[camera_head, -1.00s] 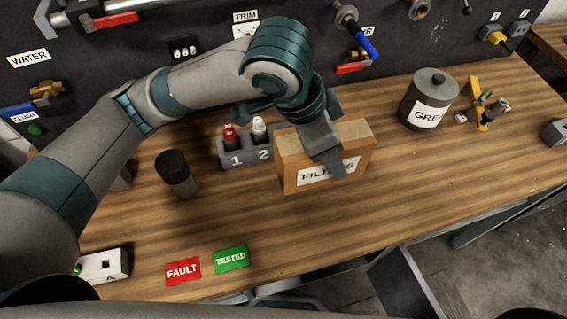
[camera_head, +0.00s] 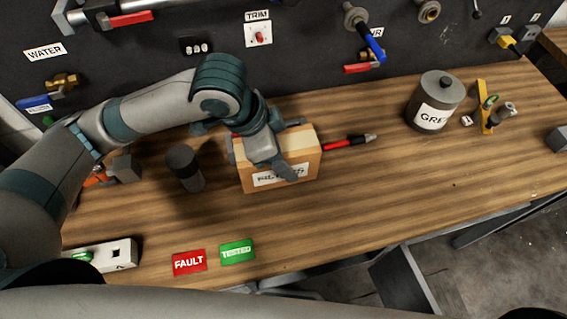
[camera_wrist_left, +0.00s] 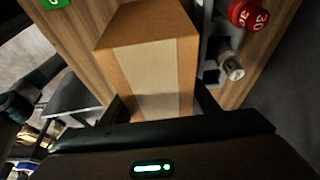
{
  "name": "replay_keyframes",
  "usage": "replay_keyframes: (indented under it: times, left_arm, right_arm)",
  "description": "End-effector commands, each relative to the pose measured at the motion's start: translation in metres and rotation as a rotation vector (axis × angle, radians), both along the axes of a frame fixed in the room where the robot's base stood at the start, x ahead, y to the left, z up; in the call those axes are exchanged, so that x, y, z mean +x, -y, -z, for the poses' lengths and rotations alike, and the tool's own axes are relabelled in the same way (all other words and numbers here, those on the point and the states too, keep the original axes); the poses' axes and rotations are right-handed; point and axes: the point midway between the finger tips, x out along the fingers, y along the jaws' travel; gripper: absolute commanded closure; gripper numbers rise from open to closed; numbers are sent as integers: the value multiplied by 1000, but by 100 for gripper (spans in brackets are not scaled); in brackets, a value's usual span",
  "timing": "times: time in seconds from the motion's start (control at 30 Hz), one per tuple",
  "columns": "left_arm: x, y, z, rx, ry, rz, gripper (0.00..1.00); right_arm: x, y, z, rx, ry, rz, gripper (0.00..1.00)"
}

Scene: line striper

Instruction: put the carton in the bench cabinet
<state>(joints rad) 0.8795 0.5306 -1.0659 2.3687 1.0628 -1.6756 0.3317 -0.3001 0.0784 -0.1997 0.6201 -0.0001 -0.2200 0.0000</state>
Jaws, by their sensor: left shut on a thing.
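The carton (camera_head: 300,169), a brown box with a white label reading FILTERS and pale tape along its top, is above or on the wooden bench near its middle; I cannot tell whether it touches the bench. My left gripper (camera_head: 279,160) is shut on the carton from above, with a finger across the label side. The carton also fills the middle of the left wrist view (camera_wrist_left: 150,60). The bench cabinet is not recognizable in these views. My right gripper is not in view.
Red FAULT (camera_head: 189,262) and green TESTED (camera_head: 237,252) cards lie in front. The front right bench top is clear.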

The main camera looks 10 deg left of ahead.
Motion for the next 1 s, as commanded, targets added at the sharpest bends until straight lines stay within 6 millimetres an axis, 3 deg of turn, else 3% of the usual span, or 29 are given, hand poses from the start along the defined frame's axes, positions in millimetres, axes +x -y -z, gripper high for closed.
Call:
replay_keyframes:
  times: [0.17, 0.43, 0.9, 0.93, 1.0]
  left_arm:
    - [0, 0, 7, 0, -2, -2, 80]
    - [0, 0, 36, 0, -2, -1, 80]
    - [0, 0, 43, -1, 0, -1, 80]
    - [0, 0, 43, 0, 0, 0, 38]
    - [0, 0, 43, 0, 0, -1, 27]
  right_arm:
    - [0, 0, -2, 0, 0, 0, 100]
    - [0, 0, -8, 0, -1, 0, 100]
    - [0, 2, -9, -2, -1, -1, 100]
    - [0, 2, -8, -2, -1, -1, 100]
    - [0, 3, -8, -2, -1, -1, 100]
